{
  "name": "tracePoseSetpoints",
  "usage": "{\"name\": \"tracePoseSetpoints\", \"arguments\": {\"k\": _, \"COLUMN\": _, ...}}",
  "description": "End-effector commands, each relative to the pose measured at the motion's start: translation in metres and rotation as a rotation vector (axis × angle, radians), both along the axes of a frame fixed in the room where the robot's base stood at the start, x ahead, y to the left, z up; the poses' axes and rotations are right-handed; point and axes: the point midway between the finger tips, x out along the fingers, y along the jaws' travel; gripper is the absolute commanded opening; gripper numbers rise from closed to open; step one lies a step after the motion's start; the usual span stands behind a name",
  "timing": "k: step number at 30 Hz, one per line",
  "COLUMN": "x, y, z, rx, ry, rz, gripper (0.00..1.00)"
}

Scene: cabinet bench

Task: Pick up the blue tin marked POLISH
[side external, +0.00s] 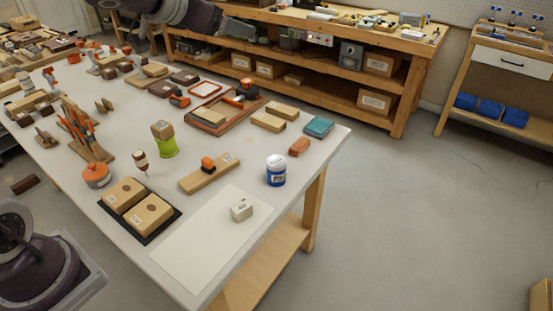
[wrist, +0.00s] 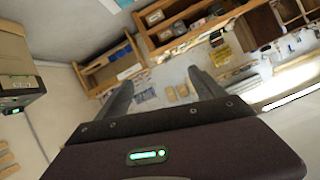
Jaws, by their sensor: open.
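A blue tin (side external: 276,178) with a white lid stands upright near the right edge of the pale bench (side external: 235,165) in the side external view. Its label is too small to read for certain. In the wrist view my gripper (wrist: 160,80) has its two fingers spread wide with nothing between them. It is high up and well away from the bench. I cannot pick out the tin in the wrist view.
A wooden block with an orange knob (side external: 207,172) lies left of the tin. A reddish-brown block (side external: 300,146) lies behind it, and a small white box (side external: 241,210) sits in front on a white sheet (side external: 212,240). A green-based item (side external: 164,140) stands further left.

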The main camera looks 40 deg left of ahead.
Motion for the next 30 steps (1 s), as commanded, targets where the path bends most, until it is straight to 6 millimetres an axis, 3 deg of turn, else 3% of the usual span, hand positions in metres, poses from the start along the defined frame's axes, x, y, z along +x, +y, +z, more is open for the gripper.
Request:
{"name": "tracePoseSetpoints", "arguments": {"k": 3, "x": 0.029, "y": -0.016, "z": -0.017, "rx": -0.086, "ry": -0.008, "rz": -0.136, "gripper": 0.78}}
{"name": "tracePoseSetpoints", "arguments": {"k": 7, "x": 0.047, "y": -0.036, "z": -0.036, "rx": -0.201, "ry": 0.002, "rz": -0.292, "gripper": 0.78}}
{"name": "tracePoseSetpoints", "arguments": {"k": 10, "x": 0.048, "y": -0.046, "z": -0.05, "rx": -0.26, "ry": 0.019, "rz": -0.366, "gripper": 0.78}}
{"name": "tracePoseSetpoints", "arguments": {"k": 15, "x": 0.049, "y": -0.045, "z": -0.075, "rx": -0.254, "ry": 0.016, "rz": -0.357, "gripper": 0.78}}
{"name": "tracePoseSetpoints", "arguments": {"k": 19, "x": 0.048, "y": -0.046, "z": -0.111, "rx": -0.255, "ry": 0.019, "rz": -0.358, "gripper": 0.78}}
{"name": "tracePoseSetpoints", "arguments": {"k": 26, "x": 0.046, "y": -0.045, "z": -0.231, "rx": -0.253, "ry": 0.029, "rz": -0.354, "gripper": 0.78}}
{"name": "tracePoseSetpoints", "arguments": {"k": 30, "x": 0.046, "y": -0.045, "z": -0.315, "rx": -0.248, "ry": 0.025, "rz": -0.355, "gripper": 0.78}}
